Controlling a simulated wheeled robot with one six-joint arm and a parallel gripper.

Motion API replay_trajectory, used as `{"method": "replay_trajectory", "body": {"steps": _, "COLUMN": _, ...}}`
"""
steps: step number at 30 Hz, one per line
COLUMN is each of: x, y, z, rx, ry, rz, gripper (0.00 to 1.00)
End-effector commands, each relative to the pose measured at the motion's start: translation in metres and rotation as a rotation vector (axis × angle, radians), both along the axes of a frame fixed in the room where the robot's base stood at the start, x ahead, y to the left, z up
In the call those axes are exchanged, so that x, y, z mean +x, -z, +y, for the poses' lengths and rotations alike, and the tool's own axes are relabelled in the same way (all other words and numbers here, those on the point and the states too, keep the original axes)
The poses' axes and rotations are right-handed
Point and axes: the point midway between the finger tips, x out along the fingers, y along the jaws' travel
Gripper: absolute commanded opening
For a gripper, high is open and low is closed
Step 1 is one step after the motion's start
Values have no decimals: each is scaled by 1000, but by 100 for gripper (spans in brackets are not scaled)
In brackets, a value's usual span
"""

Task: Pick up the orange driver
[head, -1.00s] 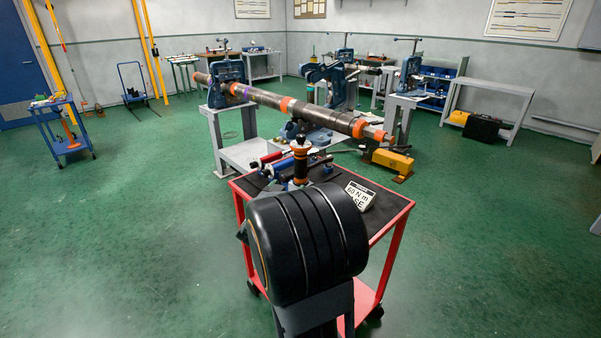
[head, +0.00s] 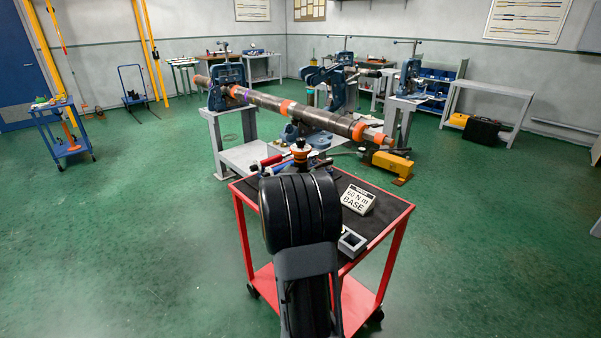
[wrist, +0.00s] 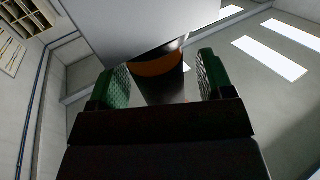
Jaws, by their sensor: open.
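The orange driver (head: 301,152) has a black top and an orange band. In the head view it shows just above my dark wrist, which hides its lower part, over the red cart. In the wrist view a dark, tapering body with an orange band (wrist: 156,66), which looks like the driver, lies between my green fingertips. My gripper (wrist: 165,82) is open, with a finger on each side of it. I see a gap on the right side; contact on the left cannot be told. The fingers are hidden in the head view.
The red cart (head: 388,222) has a dark top. A "60 N m BASE" sign (head: 358,198) and a small grey open box (head: 352,243) sit right of my arm. Red- and blue-handled tools (head: 270,161) lie near the driver. A long pipe (head: 300,110) in vises runs behind the cart.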

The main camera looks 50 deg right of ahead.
Motion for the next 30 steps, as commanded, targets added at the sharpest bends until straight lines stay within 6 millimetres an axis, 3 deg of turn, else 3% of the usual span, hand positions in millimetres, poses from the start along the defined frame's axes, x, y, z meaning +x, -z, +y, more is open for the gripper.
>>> {"method": "replay_trajectory", "body": {"steps": 10, "x": 2, "y": 0, "z": -5, "rx": 1, "ry": -1, "rz": 0, "gripper": 72}}
{"method": "replay_trajectory", "body": {"steps": 30, "x": 2, "y": 0, "z": -4, "rx": 1, "ry": -1, "rz": 1, "gripper": 8}}
